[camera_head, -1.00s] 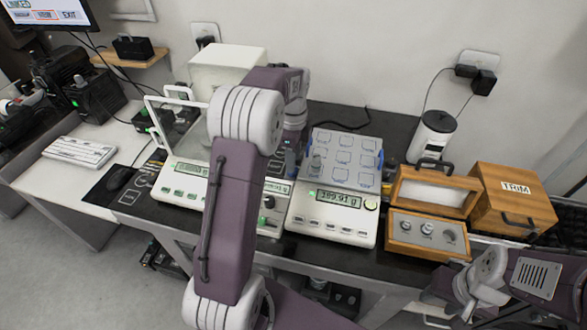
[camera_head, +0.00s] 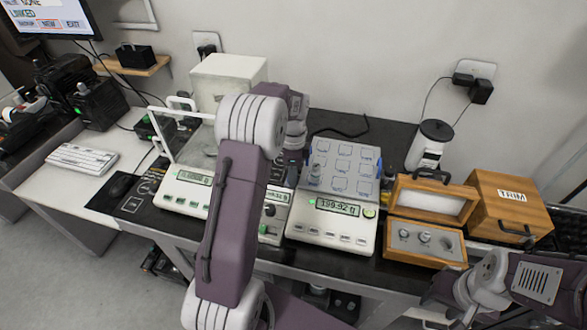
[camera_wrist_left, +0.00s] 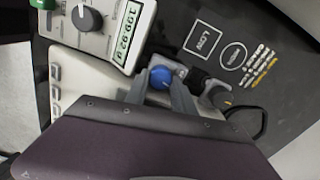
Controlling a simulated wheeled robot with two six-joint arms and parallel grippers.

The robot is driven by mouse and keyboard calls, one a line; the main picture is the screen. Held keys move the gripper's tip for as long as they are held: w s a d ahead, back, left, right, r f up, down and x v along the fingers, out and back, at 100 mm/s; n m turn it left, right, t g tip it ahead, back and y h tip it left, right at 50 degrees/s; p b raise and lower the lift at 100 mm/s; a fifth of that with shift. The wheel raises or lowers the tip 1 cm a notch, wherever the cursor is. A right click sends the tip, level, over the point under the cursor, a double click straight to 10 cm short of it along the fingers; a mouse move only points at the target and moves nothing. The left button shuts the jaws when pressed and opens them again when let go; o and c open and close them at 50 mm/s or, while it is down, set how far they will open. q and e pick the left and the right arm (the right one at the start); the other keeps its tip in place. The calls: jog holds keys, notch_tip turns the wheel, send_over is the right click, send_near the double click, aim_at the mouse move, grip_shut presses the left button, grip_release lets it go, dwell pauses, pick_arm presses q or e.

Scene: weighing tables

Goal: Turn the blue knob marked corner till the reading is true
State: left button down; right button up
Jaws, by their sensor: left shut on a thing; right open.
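In the left wrist view the blue knob (camera_wrist_left: 161,76) sits between the two fingertips of my left gripper (camera_wrist_left: 160,92), which is shut on it. The knob's corner mark is not readable. In the head view my left gripper (camera_head: 293,168) is at the back left side of the right-hand balance (camera_head: 328,235), partly hidden by my arm. That balance's display (camera_head: 338,206) reads about 199.92 g. A metal weight (camera_head: 315,174) stands at the left of its marked pan (camera_head: 345,168). My right gripper (camera_head: 440,300) is at the lower right, open and away from the table things.
A glass-doored balance (camera_head: 182,195) stands to the left, with a small knobbed control box (camera_head: 272,215) between the two. A wooden weight case (camera_head: 425,245) and a TRIM box (camera_head: 510,205) stand to the right. A dark knob (camera_wrist_left: 219,97) is close beside my left gripper.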

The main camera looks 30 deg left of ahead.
pick_arm(q)
jog(key=c, duration=1.3)
grip_release()
jog(key=shift+c, duration=0.2)
notch_tip(320, 180, up, 9)
jog(key=p, duration=0.1)
